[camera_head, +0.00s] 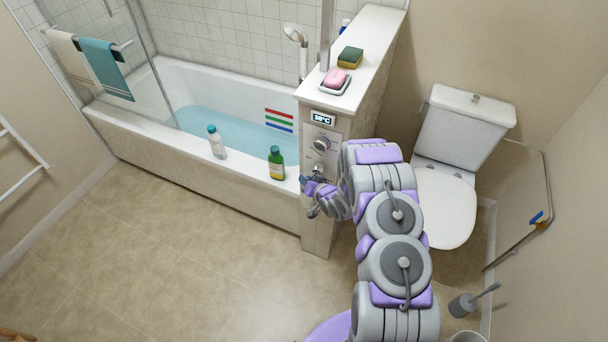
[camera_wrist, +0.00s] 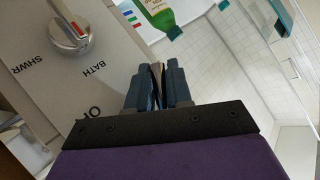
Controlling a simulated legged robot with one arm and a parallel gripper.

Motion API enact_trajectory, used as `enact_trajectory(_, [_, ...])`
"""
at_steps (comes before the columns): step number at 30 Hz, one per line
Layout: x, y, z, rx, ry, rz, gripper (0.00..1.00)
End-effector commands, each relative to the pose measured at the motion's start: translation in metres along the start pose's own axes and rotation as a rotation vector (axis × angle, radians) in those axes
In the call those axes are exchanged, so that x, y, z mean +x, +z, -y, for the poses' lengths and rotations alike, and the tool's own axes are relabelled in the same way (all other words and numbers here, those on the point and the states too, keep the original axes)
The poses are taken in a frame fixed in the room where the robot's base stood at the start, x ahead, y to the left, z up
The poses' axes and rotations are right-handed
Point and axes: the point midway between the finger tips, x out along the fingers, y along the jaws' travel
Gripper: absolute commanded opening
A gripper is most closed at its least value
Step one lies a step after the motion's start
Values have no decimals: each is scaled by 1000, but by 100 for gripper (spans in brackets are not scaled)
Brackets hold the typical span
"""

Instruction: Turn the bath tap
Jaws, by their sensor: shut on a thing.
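The bath tap panel (camera_head: 338,155) is on the end of the half wall by the bath. A round chrome knob (camera_head: 321,143) sits below a lit temperature display (camera_head: 322,118). In the wrist view a chrome knob with a red mark (camera_wrist: 72,32) shows at the upper left. The labels SHWR, BATH and a partly covered OF are on the panel. My gripper (camera_head: 311,188) is low at the panel front. In the wrist view its fingers (camera_wrist: 157,85) are shut on a thin part, apparently the tap lever, mostly hidden between them.
A green bottle (camera_head: 276,163) and a white bottle (camera_head: 217,142) stand on the bath rim (camera_head: 245,163). Pink soap (camera_head: 335,78) and a sponge (camera_head: 350,57) lie on the ledge. A toilet (camera_head: 445,200) stands right of my arm. The floor at left is clear.

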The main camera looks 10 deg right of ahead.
Motion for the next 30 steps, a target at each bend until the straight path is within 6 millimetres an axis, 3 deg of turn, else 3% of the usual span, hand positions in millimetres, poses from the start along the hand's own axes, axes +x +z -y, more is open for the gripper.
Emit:
enact_trajectory(15, [-12, 5, -18, -226, 274, 234, 0])
enact_trajectory(30, [-18, 5, -25, -307, 374, 319, 0])
